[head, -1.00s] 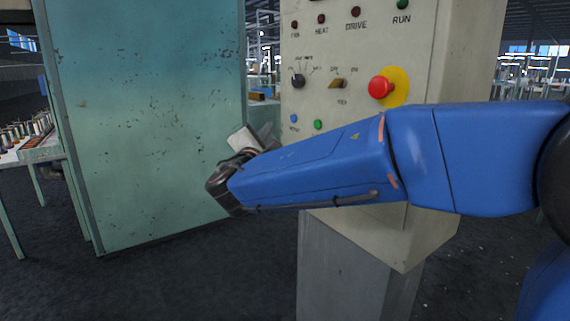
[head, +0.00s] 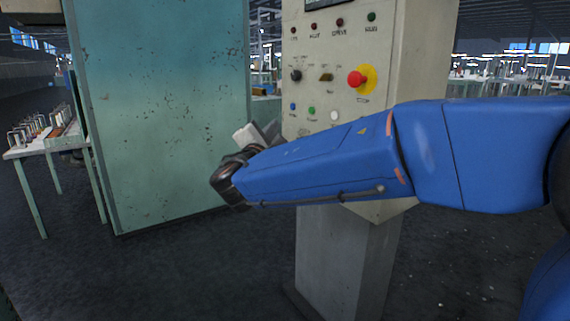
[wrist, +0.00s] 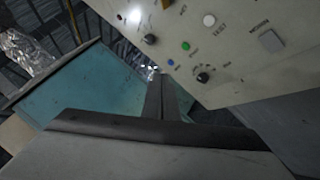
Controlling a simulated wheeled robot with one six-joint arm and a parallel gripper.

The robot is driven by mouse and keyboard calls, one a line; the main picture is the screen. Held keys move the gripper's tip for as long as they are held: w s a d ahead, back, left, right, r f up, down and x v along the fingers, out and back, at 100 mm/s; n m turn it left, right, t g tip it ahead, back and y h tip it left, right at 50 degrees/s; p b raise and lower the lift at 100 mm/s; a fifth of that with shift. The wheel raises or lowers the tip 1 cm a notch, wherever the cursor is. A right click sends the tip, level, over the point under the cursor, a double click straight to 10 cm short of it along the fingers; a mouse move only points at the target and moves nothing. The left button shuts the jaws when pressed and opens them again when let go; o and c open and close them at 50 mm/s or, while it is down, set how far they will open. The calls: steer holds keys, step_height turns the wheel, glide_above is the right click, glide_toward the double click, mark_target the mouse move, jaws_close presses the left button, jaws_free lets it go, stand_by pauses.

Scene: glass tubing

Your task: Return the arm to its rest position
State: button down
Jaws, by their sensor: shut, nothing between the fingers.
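My blue arm reaches in from the right edge of the head view, with its wrist bent at the left end. My gripper (wrist: 162,98) shows in the wrist view with its dark fingers together and nothing between them. In the head view the gripper is mostly hidden behind the wrist, and only a grey part of it shows. It is in the air, in front of the gap between the teal cabinet (head: 160,110) and the beige control panel (head: 330,100). I see no contact with either.
The control panel carries a red emergency button (head: 357,79) on yellow, with knobs and lamps, and stands on a grey pedestal (head: 345,255). A work table (head: 30,150) with racks is at the left. Dark floor (head: 180,275) lies open in front.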

steer(key=s+d+f+m+g+h, duration=0.1)
steer(key=d+f+m+g+h, duration=0.15)
steer(key=d, duration=0.65)
steer(key=s+d+f+m+g+h, duration=0.1)
steer(key=s+d+f+m+g, duration=0.15)
steer(key=d, duration=0.55)
steer(key=s+d+f+m+g, duration=0.3)
steer(key=s+d+f, duration=0.2)
steer(key=d, duration=0.3)
steer(key=s+d+f+m+g, duration=0.3)
steer(key=s+d+f, duration=0.15)
steer(key=d, duration=0.25)
steer(key=s+f+m+g+y, duration=0.2)
steer(key=s+f+m+y, duration=0.2)
steer(key=s+f, duration=0.3)
steer(key=s+f+m+g+y, duration=0.2)
steer(key=s+f+m+y, duration=0.2)
steer(key=s, duration=1.3)
step_height(320, 180, down, 5)
steer(key=m, duration=0.2)
steer(key=shift+d+r+m, duration=0.15)
steer(key=shift+r+m, duration=0.05)
steer(key=shift+m, duration=0.1)
steer(key=shift+s, duration=0.1)
